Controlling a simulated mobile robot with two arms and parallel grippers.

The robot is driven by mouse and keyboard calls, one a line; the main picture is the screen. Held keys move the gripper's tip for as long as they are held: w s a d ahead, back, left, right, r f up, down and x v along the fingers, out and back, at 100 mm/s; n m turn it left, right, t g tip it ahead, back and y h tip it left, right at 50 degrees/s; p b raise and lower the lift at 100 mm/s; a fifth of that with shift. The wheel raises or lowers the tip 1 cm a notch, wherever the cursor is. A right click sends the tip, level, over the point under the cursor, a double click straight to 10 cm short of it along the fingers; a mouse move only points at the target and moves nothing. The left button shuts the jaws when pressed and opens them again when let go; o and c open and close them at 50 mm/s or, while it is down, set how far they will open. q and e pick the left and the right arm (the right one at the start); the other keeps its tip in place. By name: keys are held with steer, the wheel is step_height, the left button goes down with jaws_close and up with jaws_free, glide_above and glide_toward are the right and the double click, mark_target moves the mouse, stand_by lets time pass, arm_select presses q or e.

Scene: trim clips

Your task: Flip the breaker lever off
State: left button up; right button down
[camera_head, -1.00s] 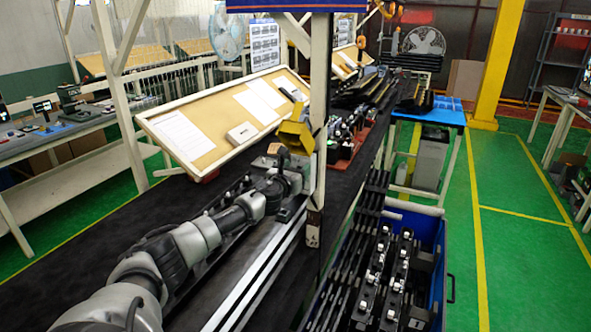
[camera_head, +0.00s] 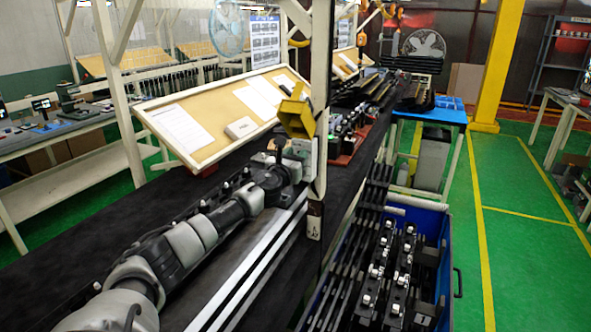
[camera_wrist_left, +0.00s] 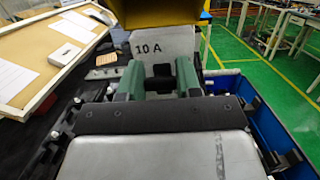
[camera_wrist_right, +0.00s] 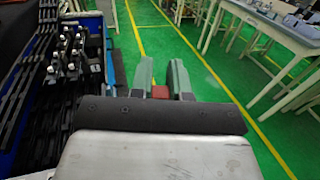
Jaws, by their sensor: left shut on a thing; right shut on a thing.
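A grey block marked "10 A" (camera_wrist_left: 165,46), apparently the breaker, stands straight ahead in the left wrist view, with a yellow part (camera_wrist_left: 155,12) above it. In the head view the grey block (camera_head: 304,153) is beside the white post, with the yellow part (camera_head: 297,112) over it. My left gripper (camera_head: 288,160) is at the block; its green fingers (camera_wrist_left: 160,72) are shut on it, though the exact contact is hard to see. My right gripper (camera_wrist_right: 162,82) is shut on a small red piece (camera_wrist_right: 160,92) over the floor. It is outside the head view.
A white post (camera_head: 320,120) rises close to my left gripper. A slanted tan board (camera_head: 215,125) stands behind it on the black bench (camera_head: 80,225). A blue crate (camera_head: 440,235) holds black parts at the right.

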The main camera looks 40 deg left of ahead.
arm_select(q)
steer(key=f+t+b, duration=0.1)
steer(key=b, duration=0.3)
steer(key=shift+s+r+b, duration=0.1)
steer(key=shift+r+b, duration=0.05)
steer(key=shift+b, duration=0.6)
steer(key=shift+r, duration=0.1)
steer(key=o, duration=0.9)
steer(key=shift+o, duration=0.2)
steer(key=b+v, duration=0.3)
steer(key=v, duration=0.9)
steer(key=shift+f+b, duration=0.3)
